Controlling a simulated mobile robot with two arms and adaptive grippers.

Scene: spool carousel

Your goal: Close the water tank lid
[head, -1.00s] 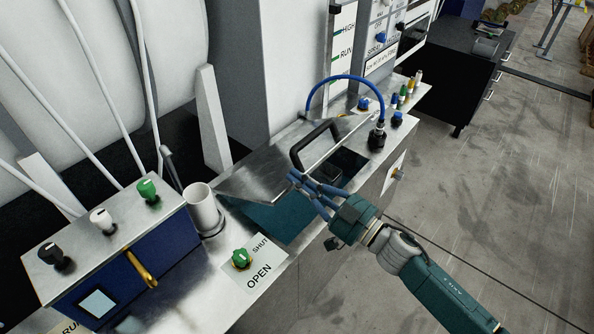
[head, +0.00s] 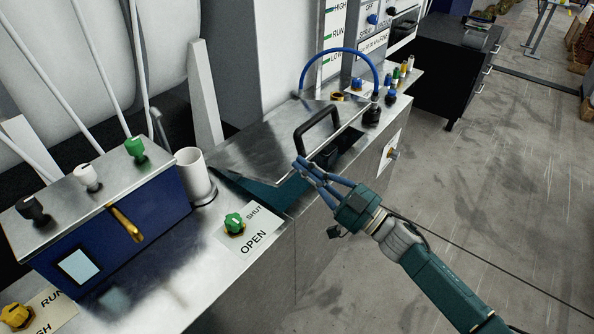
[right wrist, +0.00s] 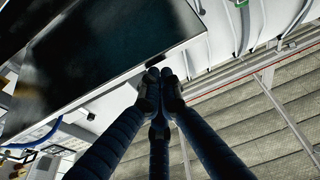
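The water tank lid (head: 262,146) is a shiny metal plate with a black loop handle (head: 317,130). In the head view it is tilted, with its near edge raised above the tank. The tank opening (head: 262,193) shows teal below that edge, and a dark part shows at the right end. My right gripper (head: 301,164) is at the lid's near edge, just below the handle, with its blue fingers together and nothing seen between them. In the right wrist view the fingertips (right wrist: 165,78) meet beside a dark panel's edge; contact is unclear. My left gripper is out of view.
A white cup-like pipe (head: 193,172) and a blue control box (head: 125,225) stand left. A blue hose (head: 340,52) arches behind the lid. Open floor lies right.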

